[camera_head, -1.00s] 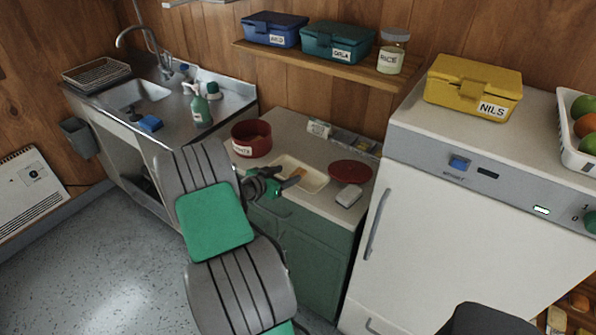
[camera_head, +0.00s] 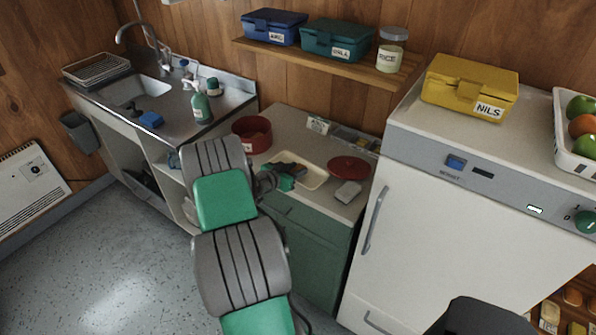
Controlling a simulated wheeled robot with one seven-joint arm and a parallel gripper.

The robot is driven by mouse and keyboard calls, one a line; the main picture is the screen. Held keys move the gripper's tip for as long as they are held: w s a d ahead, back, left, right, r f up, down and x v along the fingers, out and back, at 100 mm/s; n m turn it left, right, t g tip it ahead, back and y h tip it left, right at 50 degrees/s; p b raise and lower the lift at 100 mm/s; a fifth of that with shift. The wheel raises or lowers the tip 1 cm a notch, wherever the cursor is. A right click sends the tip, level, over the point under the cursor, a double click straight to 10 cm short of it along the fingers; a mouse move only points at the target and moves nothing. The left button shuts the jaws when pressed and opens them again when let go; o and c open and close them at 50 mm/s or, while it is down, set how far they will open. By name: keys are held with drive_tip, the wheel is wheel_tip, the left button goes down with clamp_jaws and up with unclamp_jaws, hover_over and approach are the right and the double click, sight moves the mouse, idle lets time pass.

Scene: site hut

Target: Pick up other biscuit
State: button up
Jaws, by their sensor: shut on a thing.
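A cream tray (camera_head: 314,182) lies on the counter between the red pot and the red lid. My gripper (camera_head: 302,169) is low over the left part of this tray, pointing right. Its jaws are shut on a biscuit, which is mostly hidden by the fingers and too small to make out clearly. I cannot tell whether the biscuit still touches the tray. No other biscuit can be made out in the tray.
A red pot (camera_head: 252,134) stands left of the tray and a red lid (camera_head: 348,168) lies to its right. A pale block-like thing (camera_head: 348,191) is near the front edge. A small card (camera_head: 319,125) stands behind. The shelf (camera_head: 330,65) overhangs the back.

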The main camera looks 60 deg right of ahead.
clamp_jaws()
drive_tip(key=shift+r, duration=0.1)
idle(0.4)
